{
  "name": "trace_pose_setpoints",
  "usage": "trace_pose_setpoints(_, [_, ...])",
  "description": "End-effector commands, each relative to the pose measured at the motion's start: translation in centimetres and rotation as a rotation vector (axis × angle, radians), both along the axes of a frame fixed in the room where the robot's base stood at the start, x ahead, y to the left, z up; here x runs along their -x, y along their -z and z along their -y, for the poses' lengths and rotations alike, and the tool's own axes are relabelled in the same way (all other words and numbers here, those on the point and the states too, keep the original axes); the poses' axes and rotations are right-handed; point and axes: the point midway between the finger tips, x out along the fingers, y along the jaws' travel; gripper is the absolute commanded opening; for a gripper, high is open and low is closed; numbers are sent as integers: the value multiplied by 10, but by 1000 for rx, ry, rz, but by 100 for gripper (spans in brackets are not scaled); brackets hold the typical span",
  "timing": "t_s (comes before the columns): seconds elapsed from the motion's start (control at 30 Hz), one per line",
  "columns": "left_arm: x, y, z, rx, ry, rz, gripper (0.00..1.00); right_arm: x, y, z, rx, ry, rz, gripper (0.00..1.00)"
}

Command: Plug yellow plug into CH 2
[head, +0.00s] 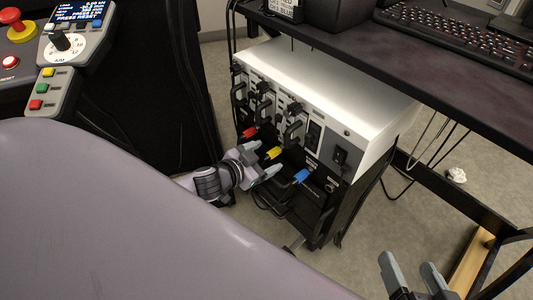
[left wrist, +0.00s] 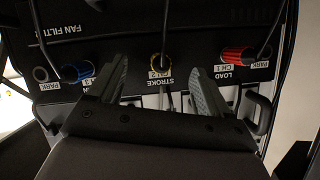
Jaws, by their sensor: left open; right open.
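The yellow plug (head: 272,153) sticks out from the front of the rack box, between a red plug (head: 249,132) and a blue plug (head: 301,175). In the left wrist view the yellow plug (left wrist: 161,62) shows as a yellow ring, nearly end-on, at the STROKE CH 2 label. How deep it sits is unclear. My left gripper (head: 262,160) is open beside it. In the left wrist view the open fingers (left wrist: 157,66) stand on either side of the plug, with gaps. My right gripper (head: 407,262) is open and empty, low at the right.
In the left wrist view, the red plug (left wrist: 238,55) is at LOAD CH 1 and the blue plug (left wrist: 77,72) is on the other side. A PARK socket (left wrist: 41,74) is beside the blue plug. Black cables hang around the plugs. A dark desk (head: 440,80) overhangs at right.

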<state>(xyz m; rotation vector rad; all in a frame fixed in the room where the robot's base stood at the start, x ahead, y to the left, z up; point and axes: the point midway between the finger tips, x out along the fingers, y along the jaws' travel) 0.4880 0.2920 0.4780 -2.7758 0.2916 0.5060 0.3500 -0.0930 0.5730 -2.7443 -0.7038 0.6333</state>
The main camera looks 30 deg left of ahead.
Motion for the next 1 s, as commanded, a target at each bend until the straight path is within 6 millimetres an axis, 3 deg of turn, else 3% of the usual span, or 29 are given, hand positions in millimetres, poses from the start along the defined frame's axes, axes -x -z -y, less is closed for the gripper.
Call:
trace_pose_setpoints(0.43, [28,-12,-4,1,-1,-1,79,-1,-19,0,-2,0,2,83])
trace_pose_setpoints(1.0, [31,-13,-5,0,0,1,79,1,-11,6,39,15,1,83])
